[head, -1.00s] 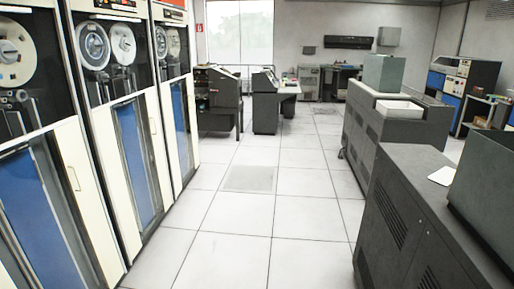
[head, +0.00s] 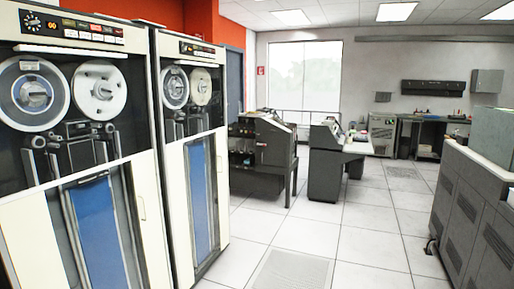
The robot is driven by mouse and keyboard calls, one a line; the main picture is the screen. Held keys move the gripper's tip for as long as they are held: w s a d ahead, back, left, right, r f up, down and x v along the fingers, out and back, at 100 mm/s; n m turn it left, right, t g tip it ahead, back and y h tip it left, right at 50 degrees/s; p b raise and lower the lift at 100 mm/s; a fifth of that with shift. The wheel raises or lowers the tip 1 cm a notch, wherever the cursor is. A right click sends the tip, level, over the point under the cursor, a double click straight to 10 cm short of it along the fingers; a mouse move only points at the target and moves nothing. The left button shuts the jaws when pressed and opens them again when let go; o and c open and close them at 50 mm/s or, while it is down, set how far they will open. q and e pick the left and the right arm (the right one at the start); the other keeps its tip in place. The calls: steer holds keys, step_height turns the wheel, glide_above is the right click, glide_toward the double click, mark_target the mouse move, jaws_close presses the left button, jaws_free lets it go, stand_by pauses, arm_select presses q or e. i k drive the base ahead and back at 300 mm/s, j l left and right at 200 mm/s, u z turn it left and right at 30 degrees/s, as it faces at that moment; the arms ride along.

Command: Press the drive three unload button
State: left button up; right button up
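Two tall tape drives stand side by side at the left. The nearer drive (head: 70,150) has two reels, a blue window strip and a top control panel (head: 75,28) with a dial, a small orange display and a row of small buttons. The farther drive (head: 190,140) has the same layout, and its panel (head: 198,51) is seen at a slant. The button labels are too small to read, so I cannot tell which is the unload button or which drive is number three. Neither of my grippers is in view.
Open tiled floor (head: 300,237) lies ahead, with a vented tile (head: 290,270). A dark machine (head: 262,155) and a console (head: 330,160) stand beyond the drives. A grey cabinet (head: 475,215) borders the right side. A bright window (head: 305,75) is at the back.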

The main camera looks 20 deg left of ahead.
mark_target(107, 39)
steer(key=i+z, duration=0.15)
steer(key=i, duration=0.7)
steer(key=i+j+z, duration=0.1)
steer(key=i, duration=0.7)
steer(key=i+l+z, duration=0.1)
steer(key=i+z, duration=0.6)
steer(key=z, duration=0.25)
steer(key=i+j+z, duration=0.2)
steer(key=i+z, duration=0.25)
steer(key=i+u, duration=0.15)
steer(key=u, duration=0.35)
steer(key=i+l+u, duration=0.15)
steer(key=u, duration=0.3)
steer(key=i+l+u, duration=0.15)
steer(key=u, duration=3.55)
steer(key=i+j+z, duration=0.2)
steer(key=i, duration=0.35)
steer(key=i+z, duration=0.15)
steer(key=i, duration=0.4)
steer(key=i+j+z, duration=0.2)
steer(key=i, duration=0.3)
steer(key=j, duration=0.1)
